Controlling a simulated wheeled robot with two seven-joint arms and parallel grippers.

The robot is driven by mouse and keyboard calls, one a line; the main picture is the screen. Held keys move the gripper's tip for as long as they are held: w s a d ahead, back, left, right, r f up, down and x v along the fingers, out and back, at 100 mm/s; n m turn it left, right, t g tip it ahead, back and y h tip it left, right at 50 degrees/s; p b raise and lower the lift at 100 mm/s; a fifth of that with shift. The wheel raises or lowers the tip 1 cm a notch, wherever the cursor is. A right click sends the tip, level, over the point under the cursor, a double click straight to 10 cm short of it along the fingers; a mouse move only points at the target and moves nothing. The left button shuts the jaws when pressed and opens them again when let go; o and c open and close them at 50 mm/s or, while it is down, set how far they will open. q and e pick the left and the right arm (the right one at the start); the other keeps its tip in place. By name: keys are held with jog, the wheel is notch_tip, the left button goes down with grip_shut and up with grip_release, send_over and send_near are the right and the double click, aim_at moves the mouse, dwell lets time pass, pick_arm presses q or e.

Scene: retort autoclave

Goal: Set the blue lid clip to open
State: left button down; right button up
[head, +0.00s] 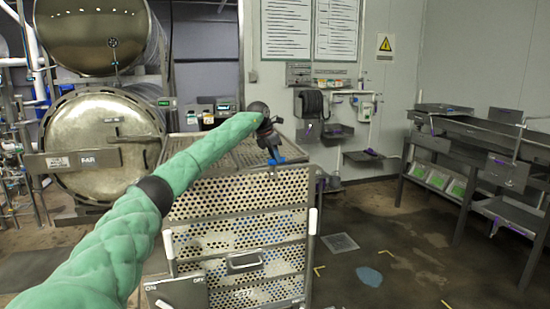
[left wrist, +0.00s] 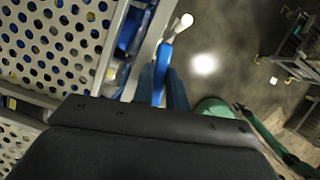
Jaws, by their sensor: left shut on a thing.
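The blue lid clip (head: 277,161) is at the top edge of the perforated metal basket (head: 240,215), near its right side. My left gripper (head: 268,142) reaches it from above, and its fingers partly hide it in the head view. In the left wrist view, a blue strip of the clip (left wrist: 164,62) stands between the two dark fingers (left wrist: 163,90), which are shut on it. Whether the clip is open or closed is hard to tell. My right gripper is in neither view.
A round steel autoclave door (head: 100,145) stands at the left. A hose reel (head: 312,103) hangs on the back wall. A grey metal bench (head: 480,135) is at the right. The floor (head: 400,250) between basket and bench is mostly clear.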

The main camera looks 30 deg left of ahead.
pick_arm(q)
jog(key=shift+r+m, duration=0.15)
jog(key=shift+m, duration=0.45)
jog(key=shift+m+h, duration=0.4)
jog(key=shift+m, duration=0.3)
jog(key=shift+g, duration=0.3)
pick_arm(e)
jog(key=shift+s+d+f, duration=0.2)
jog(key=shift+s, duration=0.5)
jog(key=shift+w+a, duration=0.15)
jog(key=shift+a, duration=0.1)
pick_arm(q)
jog(key=c, duration=1.4)
grip_release()
jog(key=shift+s, duration=0.1)
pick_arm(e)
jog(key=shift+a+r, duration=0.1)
